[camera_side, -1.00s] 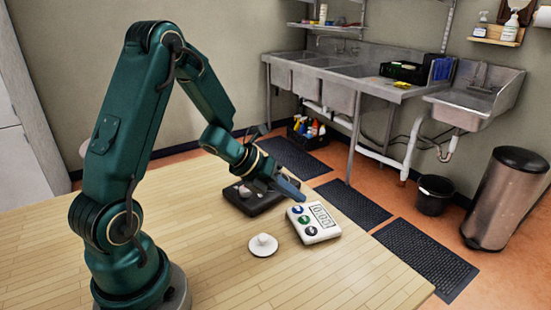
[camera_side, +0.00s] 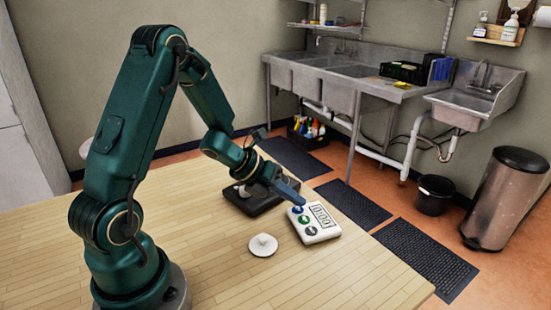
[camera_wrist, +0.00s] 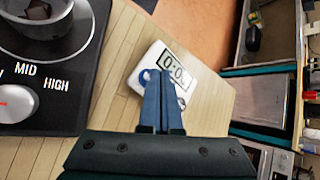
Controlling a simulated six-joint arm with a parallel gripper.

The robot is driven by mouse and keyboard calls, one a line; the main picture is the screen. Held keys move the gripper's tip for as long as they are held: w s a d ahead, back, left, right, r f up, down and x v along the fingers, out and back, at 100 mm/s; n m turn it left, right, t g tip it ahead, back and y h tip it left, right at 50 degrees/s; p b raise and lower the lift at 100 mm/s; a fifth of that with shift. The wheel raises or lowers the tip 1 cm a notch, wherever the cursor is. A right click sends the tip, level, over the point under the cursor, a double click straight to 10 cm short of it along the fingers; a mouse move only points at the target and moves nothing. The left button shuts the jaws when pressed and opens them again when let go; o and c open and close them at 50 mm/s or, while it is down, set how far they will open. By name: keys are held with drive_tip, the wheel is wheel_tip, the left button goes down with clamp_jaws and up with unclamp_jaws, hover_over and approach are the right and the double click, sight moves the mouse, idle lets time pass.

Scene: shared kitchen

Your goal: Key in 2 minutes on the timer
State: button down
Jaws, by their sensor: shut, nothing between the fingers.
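The white timer (camera_side: 322,236) lies on the wooden table, with a display and a column of blue, green and dark buttons. My gripper (camera_side: 301,204) is shut and empty, its blue fingers pointing down at the timer's blue-button end. In the wrist view the fingertips (camera_wrist: 160,73) overlap the timer (camera_wrist: 137,80), and part of a blue button shows just left of them. I cannot tell whether the fingers touch it. The fingers hide the other buttons there.
A black hot plate (camera_wrist: 60,105) with a MID/HIGH dial and a pot (camera_wrist: 68,40) holding dark pieces sits close left of the timer. A white round knobbed object (camera_side: 263,246) lies on the table in front.

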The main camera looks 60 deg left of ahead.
sight(293, 210)
drive_tip(key=shift+f, duration=0.35)
idle(0.6)
drive_tip(key=shift+r, duration=0.85)
wheel_tip(293, 210, up, 6)
idle(0.5)
idle(2.3)
drive_tip(key=shift+f, duration=3.05)
